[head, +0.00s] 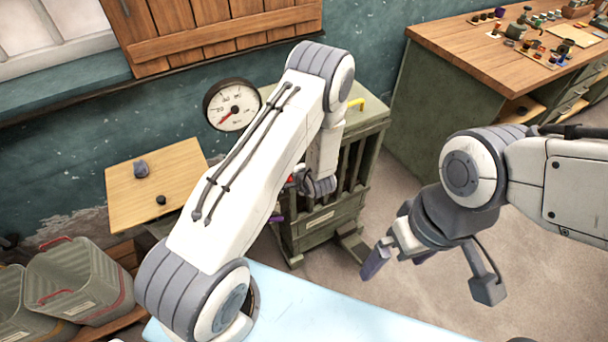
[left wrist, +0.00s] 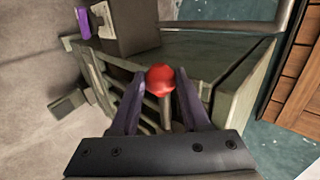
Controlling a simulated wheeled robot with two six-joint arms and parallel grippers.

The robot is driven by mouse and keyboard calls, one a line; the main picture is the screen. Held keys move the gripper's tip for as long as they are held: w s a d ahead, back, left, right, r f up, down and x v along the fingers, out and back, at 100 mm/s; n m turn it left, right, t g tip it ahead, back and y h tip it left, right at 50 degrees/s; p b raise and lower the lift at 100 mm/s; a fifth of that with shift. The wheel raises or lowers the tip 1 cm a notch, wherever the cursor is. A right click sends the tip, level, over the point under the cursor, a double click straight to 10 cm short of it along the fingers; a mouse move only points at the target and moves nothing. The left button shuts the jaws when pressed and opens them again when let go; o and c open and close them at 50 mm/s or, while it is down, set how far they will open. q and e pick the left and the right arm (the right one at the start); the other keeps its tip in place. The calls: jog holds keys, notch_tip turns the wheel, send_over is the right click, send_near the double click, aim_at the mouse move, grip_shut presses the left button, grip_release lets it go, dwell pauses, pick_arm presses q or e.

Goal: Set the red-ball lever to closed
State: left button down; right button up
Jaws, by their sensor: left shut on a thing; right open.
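The red-ball lever shows its shiny red ball (left wrist: 160,79) in the left wrist view, between the fingertips of my left gripper (left wrist: 159,88), which is shut on it. A thin shaft seems to run below the ball, partly hidden. In the head view only a speck of red (head: 291,181) shows beside my left gripper (head: 297,188), in front of the slatted green stand (head: 340,210); my left arm hides most of it. The lever's full angle cannot be told. My right gripper (head: 431,276) is open and empty, to the right of the stand.
A round gauge (head: 234,105) is on the wall behind my left arm. A wooden workbench (head: 450,45) with small items stands at right. A small board (head: 155,195) and crates (head: 75,285) are at left. Floor right of the stand is clear.

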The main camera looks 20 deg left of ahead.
pick_arm(q)
jog(key=shift+d, duration=0.1)
dwell(0.3)
jog(key=c, duration=0.7)
grip_release()
jog(key=shift+o, duration=0.2)
jog(key=b+v, duration=0.1)
jog(key=v, duration=0.9)
jog(key=shift+r, duration=0.2)
jog(key=shift+d, duration=0.15)
